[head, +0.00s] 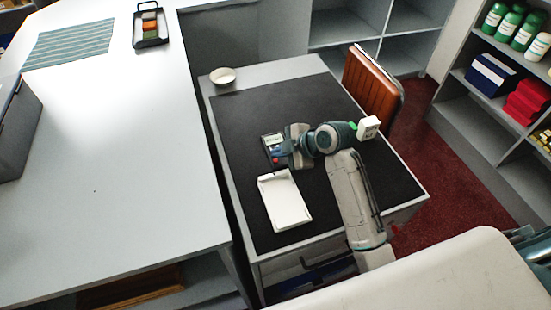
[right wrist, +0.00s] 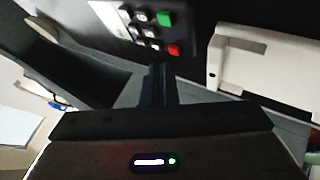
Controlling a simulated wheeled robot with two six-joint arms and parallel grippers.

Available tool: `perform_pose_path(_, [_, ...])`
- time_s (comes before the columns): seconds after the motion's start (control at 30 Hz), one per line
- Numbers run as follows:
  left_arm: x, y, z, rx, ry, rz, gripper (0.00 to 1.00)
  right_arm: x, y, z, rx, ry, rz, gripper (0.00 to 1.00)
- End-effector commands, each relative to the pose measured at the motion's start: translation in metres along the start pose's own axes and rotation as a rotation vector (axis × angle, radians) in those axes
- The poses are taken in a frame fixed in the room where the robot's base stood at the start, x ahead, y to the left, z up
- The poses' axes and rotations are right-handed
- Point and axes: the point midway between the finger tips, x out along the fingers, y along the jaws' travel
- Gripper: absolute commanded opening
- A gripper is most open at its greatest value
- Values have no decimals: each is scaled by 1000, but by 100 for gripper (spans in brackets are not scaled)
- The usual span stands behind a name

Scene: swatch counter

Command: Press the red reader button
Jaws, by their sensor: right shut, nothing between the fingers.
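The reader (head: 267,148) is a small dark device on the black mat, with a greenish display in the head view. In the right wrist view its keypad (right wrist: 146,30) shows several pale keys, a green button (right wrist: 164,18) and a red button (right wrist: 174,50). My right gripper (head: 284,151) is at the reader's right side and partly covers it. In the right wrist view the shut, empty fingers (right wrist: 160,70) point toward the keypad, with their tips just below and left of the red button. I cannot tell whether they touch it. My left gripper is not in view.
A white tray (head: 285,218) lies on the mat close to the reader; it also shows in the right wrist view (right wrist: 232,62). A white bowl (head: 223,76) stands at the desk's far left corner. A brown chair (head: 371,85) is at the desk's far right edge.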

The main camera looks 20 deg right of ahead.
Motion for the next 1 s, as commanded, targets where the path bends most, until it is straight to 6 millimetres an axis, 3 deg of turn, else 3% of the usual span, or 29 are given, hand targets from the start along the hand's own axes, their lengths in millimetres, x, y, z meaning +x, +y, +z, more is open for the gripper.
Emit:
perform_pose_path(0.17, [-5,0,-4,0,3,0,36,-4,3,-3,0,0,0,0])
perform_pose_path(0.6, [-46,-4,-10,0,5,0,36,-34,25,-25,-1,0,0,0])
perform_pose_path(1.0, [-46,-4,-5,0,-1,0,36,-35,25,-25,0,0,0,0])
